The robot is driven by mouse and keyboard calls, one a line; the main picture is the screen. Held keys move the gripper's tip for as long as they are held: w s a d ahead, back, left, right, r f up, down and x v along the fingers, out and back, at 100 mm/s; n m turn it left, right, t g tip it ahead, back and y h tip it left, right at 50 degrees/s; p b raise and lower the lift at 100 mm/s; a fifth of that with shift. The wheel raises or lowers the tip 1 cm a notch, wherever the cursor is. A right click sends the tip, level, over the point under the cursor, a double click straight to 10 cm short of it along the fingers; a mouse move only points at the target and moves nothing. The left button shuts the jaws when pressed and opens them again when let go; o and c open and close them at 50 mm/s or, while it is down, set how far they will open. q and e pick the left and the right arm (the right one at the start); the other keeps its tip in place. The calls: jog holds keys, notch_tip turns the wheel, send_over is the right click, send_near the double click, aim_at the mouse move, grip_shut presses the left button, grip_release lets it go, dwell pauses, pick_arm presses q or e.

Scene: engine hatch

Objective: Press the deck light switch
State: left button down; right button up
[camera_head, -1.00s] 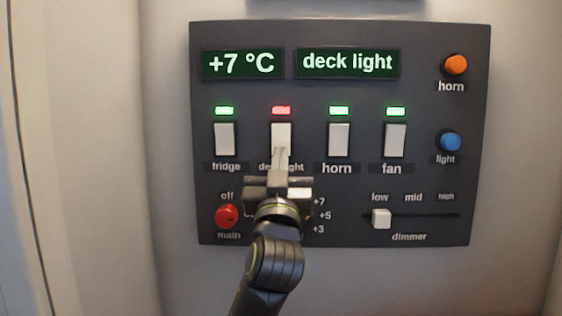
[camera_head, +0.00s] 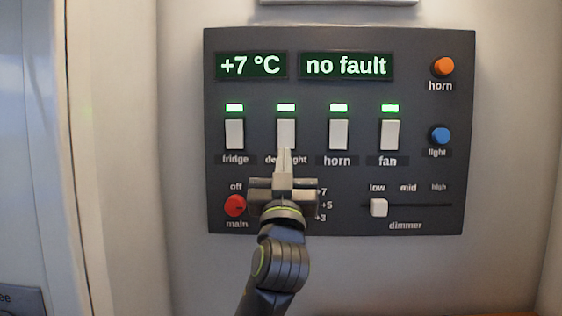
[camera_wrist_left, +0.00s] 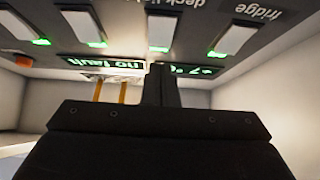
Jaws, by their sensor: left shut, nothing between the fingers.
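The deck light switch (camera_head: 286,132) is a white rocker, second from the left in the row on the dark panel. The lamp above it (camera_head: 286,107) glows green. My left gripper (camera_head: 285,153) is shut and empty, its fingertips at the lower end of this switch and over part of its label. I cannot tell whether they touch it. In the left wrist view the panel is upside down, with the deck light switch (camera_wrist_left: 163,31) beyond my shut fingers (camera_wrist_left: 162,78). My right gripper is not in view.
The fridge switch (camera_head: 234,134) and horn switch (camera_head: 338,134) stand close on either side, with the fan switch (camera_head: 390,134) farther right. The red main knob (camera_head: 235,206) and the dimmer slider (camera_head: 379,208) are lower. The displays (camera_head: 346,66) read "+7 °C" and "no fault".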

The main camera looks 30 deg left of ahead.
pick_arm(q)
jog(key=s+d+f+b, duration=0.2)
jog(key=s+f+b, duration=0.1)
jog(key=f, duration=0.4)
jog(key=shift+s+d+f, duration=0.15)
jog(key=shift+s+f, duration=0.15)
jog(key=shift+f, duration=0.05)
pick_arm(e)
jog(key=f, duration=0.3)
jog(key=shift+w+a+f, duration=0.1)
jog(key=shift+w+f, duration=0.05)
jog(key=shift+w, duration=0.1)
pick_arm(q)
jog(key=shift+f, duration=0.1)
